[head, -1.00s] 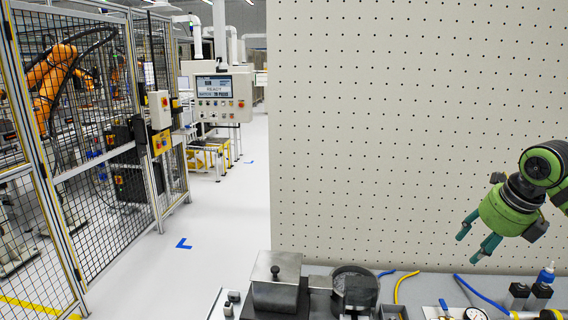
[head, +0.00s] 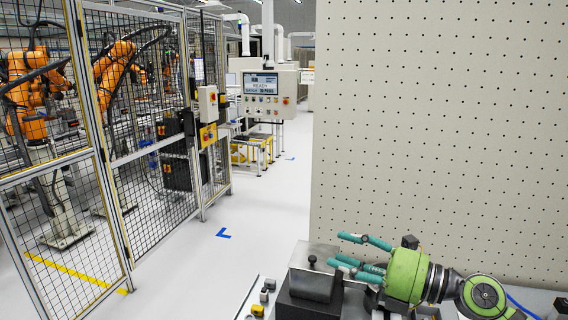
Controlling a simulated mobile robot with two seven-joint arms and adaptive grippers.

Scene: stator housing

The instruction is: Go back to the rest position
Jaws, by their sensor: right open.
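My right gripper (head: 352,254) is at the lower right in the head view, green with teal fingers. Its fingers are spread and point left, with nothing between them. It appears over the right part of a dark block with a grey metal top and a small black knob (head: 312,262); I cannot tell how far above it is. The gripper and arm hide much of the bench behind them. My left gripper is not in view.
A pegboard wall (head: 440,120) stands behind the bench. A small switch box (head: 262,298) sits at the bench's left end. Farther left are open floor (head: 200,268), a mesh fence (head: 150,130) with orange robot arms (head: 115,65) behind it, and a control panel (head: 268,92).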

